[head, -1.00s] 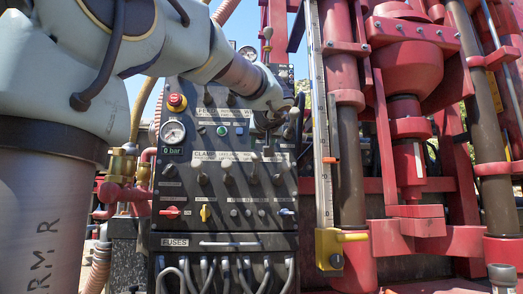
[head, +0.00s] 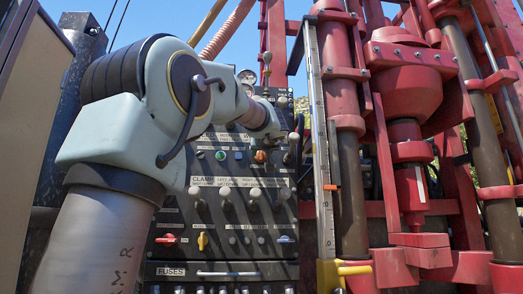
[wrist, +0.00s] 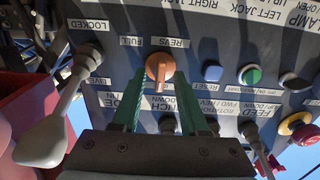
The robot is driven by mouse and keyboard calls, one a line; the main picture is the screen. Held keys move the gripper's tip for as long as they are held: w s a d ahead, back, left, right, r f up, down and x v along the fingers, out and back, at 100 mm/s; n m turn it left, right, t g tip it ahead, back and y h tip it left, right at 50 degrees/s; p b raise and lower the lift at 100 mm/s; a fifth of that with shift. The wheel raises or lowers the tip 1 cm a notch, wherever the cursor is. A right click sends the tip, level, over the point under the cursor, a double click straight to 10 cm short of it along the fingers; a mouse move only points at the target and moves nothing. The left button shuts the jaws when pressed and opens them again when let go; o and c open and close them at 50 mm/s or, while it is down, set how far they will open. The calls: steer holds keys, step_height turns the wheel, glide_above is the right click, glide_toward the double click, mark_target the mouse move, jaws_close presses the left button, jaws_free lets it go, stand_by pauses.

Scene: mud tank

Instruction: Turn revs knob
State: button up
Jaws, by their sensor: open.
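The revs knob (wrist: 160,67) is orange and sits on the dark control panel under a "REVS" label, upside down in the wrist view. In the head view the knob (head: 260,156) shows just below the end of my arm. My gripper (wrist: 159,78) is open, its two green fingers reaching toward the panel. In the wrist view the knob appears between the fingertips, with a small gap on each side. I cannot tell how deep the fingers reach around it. In the head view my arm's wrist hides the fingers.
A pale-handled lever (wrist: 48,135) stands close to the left of my gripper in the wrist view. A blue button (wrist: 213,73) and a green button (wrist: 249,75) lie to the right. Several levers (head: 253,195) fill the panel below.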

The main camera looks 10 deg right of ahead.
steer(key=shift+w, duration=0.1)
steer(key=shift+c, duration=0.3)
jaws_close()
